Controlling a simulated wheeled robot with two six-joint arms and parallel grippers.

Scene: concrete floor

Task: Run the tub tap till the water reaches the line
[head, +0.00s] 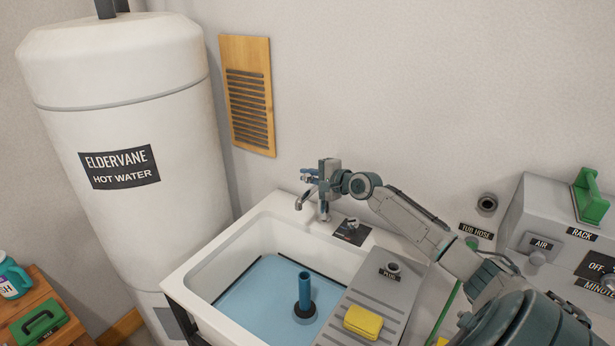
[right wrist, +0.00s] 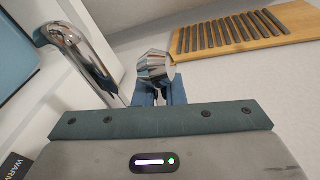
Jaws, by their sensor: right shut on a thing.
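The white tub (head: 252,229) holds blue water (head: 262,290). A dark line (head: 327,268) runs along the inner wall at the water's edge; I cannot tell any gap between them. A blue standpipe (head: 304,287) rises from the water. The chrome tap spout (head: 302,201) hangs over the tub's back rim, and it shows in the right wrist view (right wrist: 82,52). I see no clear stream below it. My right gripper (head: 312,177) is shut on the faceted chrome tap knob (right wrist: 155,67), which sits between its blue fingers. My left gripper is not in view.
A grey ribbed drainboard (head: 366,298) with a yellow sponge (head: 363,322) covers the tub's right side. A white hot water tank (head: 125,230) stands at left. A grey machine (head: 530,215) stands at right. A wooden vent (head: 248,95) is on the wall.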

